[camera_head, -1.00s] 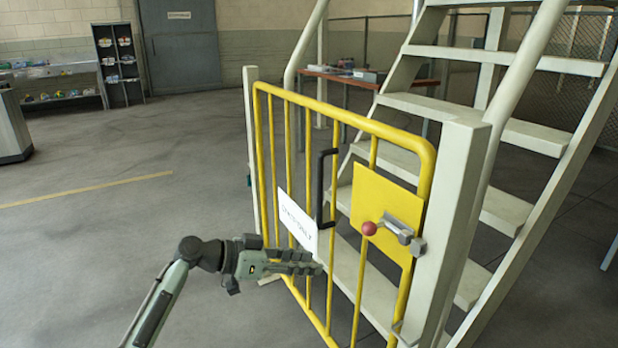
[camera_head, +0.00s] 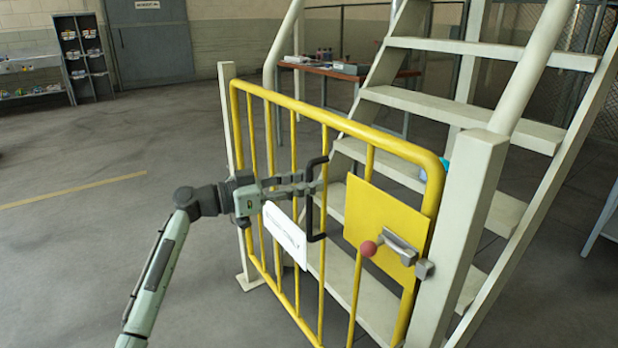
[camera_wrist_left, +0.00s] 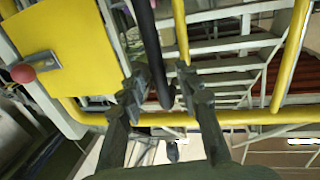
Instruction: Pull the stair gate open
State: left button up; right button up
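The yellow stair gate (camera_head: 375,133) stands across the foot of the stairs, its latch-side edge close to the right post (camera_head: 465,220). A black upright handle (camera_head: 310,205) is fixed to its bars. A grey latch with a red knob (camera_head: 369,248) sits on the yellow plate (camera_head: 385,215); the knob also shows in the left wrist view (camera_wrist_left: 23,73). My left gripper (camera_head: 313,187) is at the handle. In the left wrist view its open fingers (camera_wrist_left: 160,88) lie on either side of the black handle (camera_wrist_left: 149,45), apart from each other. My right gripper is out of view.
A white sign (camera_head: 285,235) hangs on the bars below my gripper. The left post (camera_head: 228,120) stands at the gate's far side. Stairs (camera_head: 450,105) and a table (camera_head: 345,75) are behind. The floor (camera_head: 90,240) left of the gate is clear.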

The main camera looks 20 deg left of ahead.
pick_arm(q)
jog(key=shift+w+d, duration=0.35)
jog(key=shift+c, duration=0.4)
grip_shut()
